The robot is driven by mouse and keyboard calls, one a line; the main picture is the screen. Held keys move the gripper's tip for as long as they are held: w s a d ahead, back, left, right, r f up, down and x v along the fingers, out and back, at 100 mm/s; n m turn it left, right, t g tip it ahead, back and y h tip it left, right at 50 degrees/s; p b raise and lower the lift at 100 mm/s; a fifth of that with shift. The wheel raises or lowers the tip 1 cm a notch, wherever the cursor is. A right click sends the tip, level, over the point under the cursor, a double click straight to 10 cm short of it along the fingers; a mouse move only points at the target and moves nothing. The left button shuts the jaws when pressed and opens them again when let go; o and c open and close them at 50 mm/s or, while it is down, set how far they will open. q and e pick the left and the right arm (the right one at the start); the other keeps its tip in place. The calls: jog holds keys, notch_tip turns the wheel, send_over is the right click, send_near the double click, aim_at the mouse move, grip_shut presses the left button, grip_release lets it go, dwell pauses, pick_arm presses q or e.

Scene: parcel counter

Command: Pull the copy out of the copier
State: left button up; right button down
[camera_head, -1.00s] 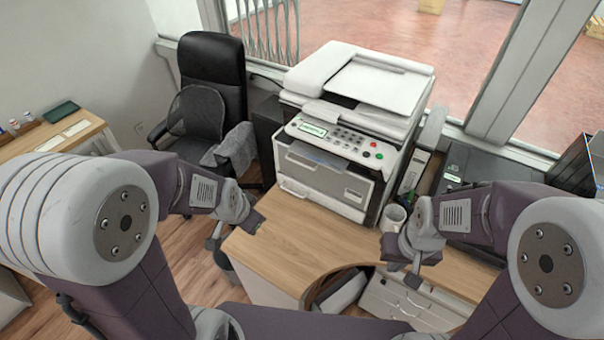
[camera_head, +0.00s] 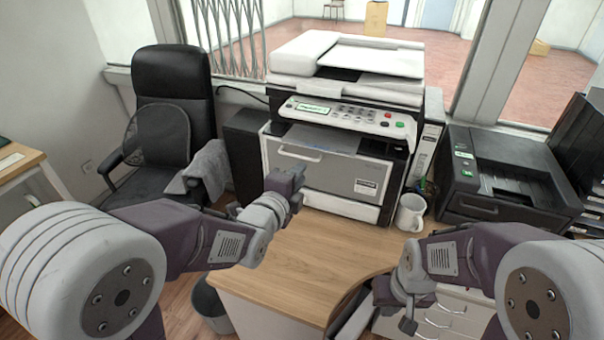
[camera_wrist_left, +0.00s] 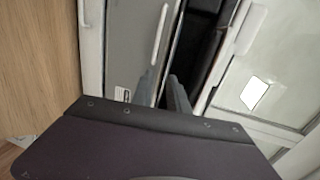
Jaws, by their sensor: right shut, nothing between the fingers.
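The white and grey copier (camera_head: 340,100) stands at the back of the desk. A grey sheet-like surface with a small blue mark, perhaps the copy (camera_head: 312,139), lies in the dim slot below the control panel; its edges are hard to make out. My left gripper (camera_head: 286,181) is in front of the copier's lower left front, apart from the sheet. Its dark fingers, with a gap between them, also show in the left wrist view (camera_wrist_left: 163,90), with the copier's grey front beyond. My right gripper (camera_head: 408,324) is shut and empty, low by the white drawers.
A white mug (camera_head: 410,212) stands just right of the copier. A black printer (camera_head: 500,175) is further right. An office chair (camera_head: 172,90) is at the left. The wooden desk top (camera_head: 310,255) in front of the copier is clear.

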aim_at(316, 148)
pick_arm(q)
jog(key=x, duration=0.3)
jog(key=r+p+x, duration=0.1)
jog(key=x, duration=0.3)
jog(key=r+x, duration=0.1)
jog(key=x, duration=0.3)
jog(key=shift+w+d+p, duration=0.15)
jog(key=shift+w+p, duration=0.2)
grip_shut()
dwell(1.0)
